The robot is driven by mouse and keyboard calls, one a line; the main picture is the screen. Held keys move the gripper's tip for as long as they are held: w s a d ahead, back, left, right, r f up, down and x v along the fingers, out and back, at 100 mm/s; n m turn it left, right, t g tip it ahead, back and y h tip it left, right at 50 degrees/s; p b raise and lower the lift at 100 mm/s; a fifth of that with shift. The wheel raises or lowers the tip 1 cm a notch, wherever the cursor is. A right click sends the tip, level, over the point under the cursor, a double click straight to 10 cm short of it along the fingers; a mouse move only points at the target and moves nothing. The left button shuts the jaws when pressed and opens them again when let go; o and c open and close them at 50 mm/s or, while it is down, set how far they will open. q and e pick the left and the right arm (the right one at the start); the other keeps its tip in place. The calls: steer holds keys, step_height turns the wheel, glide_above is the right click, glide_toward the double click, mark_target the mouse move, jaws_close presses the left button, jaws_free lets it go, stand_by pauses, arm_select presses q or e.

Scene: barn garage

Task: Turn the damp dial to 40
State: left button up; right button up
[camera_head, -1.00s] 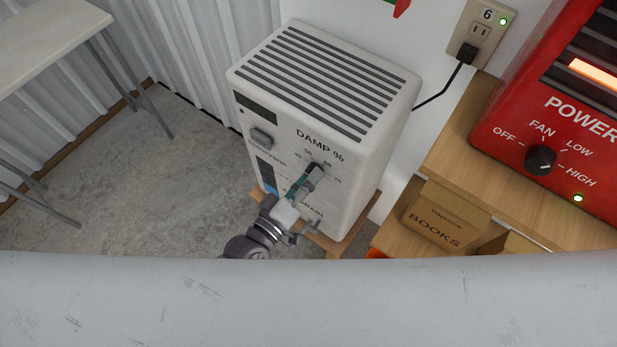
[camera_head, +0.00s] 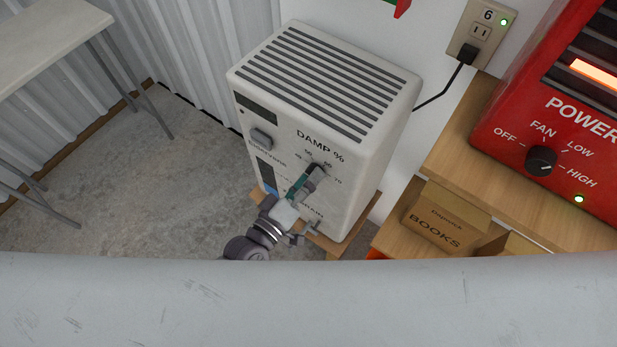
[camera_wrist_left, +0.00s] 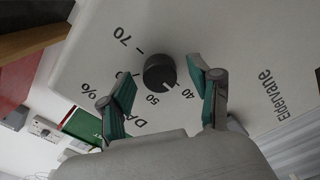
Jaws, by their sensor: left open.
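The white dehumidifier (camera_head: 345,150) stands upright with "DAMP %" printed on its front. The black damp dial (camera_head: 318,167) is partly hidden by my left gripper (camera_head: 304,182) in the head view. In the left wrist view the round dial (camera_wrist_left: 159,73) shows a short white mark, seemingly pointing between the 50 and the 40. My left gripper (camera_wrist_left: 160,70) is open, with one teal-padded finger on each side of the dial. Gaps show between the fingers and the knob, though contact is hard to judge. The 60 is mostly hidden by a finger. My right gripper is not in view.
A red heater (camera_head: 560,120) with a power dial stands at the right on a wooden shelf, near a cardboard box marked BOOKS (camera_head: 440,220). A wall outlet (camera_head: 481,30) holds a black plug. A table (camera_head: 50,30) stands at the left; the concrete floor between is clear.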

arm_select(q)
steer(key=v, duration=1.2)
stand_by(0.3)
